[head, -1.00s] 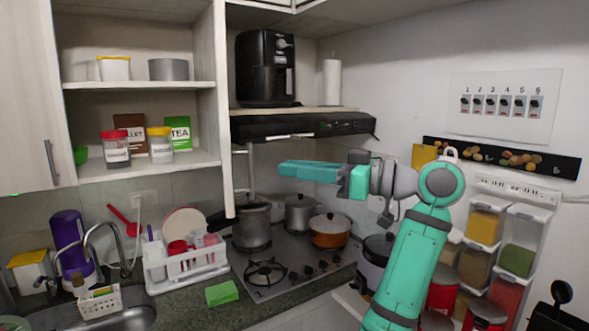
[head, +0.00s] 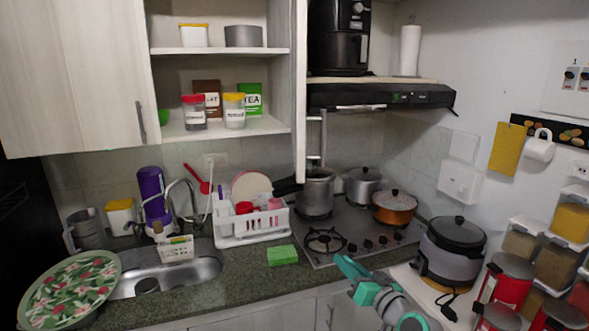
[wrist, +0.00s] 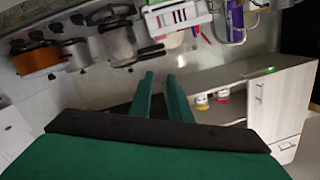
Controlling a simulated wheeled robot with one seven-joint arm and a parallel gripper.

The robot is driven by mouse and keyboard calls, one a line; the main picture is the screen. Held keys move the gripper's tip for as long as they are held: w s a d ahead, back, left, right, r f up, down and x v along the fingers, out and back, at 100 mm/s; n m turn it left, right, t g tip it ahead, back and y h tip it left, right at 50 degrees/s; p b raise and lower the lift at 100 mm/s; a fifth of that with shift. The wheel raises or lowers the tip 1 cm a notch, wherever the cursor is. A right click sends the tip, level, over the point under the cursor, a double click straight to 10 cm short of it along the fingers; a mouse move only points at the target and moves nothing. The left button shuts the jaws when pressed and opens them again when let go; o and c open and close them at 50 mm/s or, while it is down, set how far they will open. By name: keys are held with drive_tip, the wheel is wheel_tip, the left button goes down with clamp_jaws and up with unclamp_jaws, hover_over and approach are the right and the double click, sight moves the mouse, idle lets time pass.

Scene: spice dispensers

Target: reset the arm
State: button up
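My gripper (head: 346,264) is in the lower middle of the head view, in front of the counter edge and below the stove. Its teal fingers point up and to the left, with nothing held. In the wrist view my gripper (wrist: 160,76) shows two green fingers with a narrow empty gap between them. My teal and grey wrist is partly cut off by the bottom edge of the head view.
A stove (head: 352,228) with pots stands behind my gripper. A green sponge (head: 283,255) and a dish rack (head: 250,222) are to the left. Open shelves (head: 222,137) hold two spice jars.

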drive_tip(key=s+a+f+m+h, duration=0.25)
drive_tip(key=s+f, duration=0.45)
drive_tip(key=f, duration=0.6)
drive_tip(key=s+a+f+m+h, duration=0.1)
drive_tip(key=s+a+f+h, duration=0.15)
drive_tip(key=s+f, duration=0.7)
drive_tip(key=s+a+f+g+h, duration=0.1)
drive_tip(key=s+a+f+h, duration=0.2)
drive_tip(key=s+f, duration=0.9)
drive_tip(key=s+a+r+n, duration=0.1)
drive_tip(key=s+a+r, duration=0.1)
drive_tip(key=s, duration=0.6)
drive_tip(key=s+a+r+n, duration=0.1)
drive_tip(key=s+a+r, duration=0.1)
drive_tip(key=s+r, duration=0.3)
drive_tip(key=s+a+r+n+y, duration=0.1)
drive_tip(key=s+a+r, duration=0.1)
drive_tip(key=s, duration=1.1)
drive_tip(key=shift+r+t, duration=0.3)
drive_tip(key=shift+r, duration=0.55)
drive_tip(key=shift+a+n, duration=0.1)
drive_tip(key=shift+n, duration=0.15)
clamp_jaws()
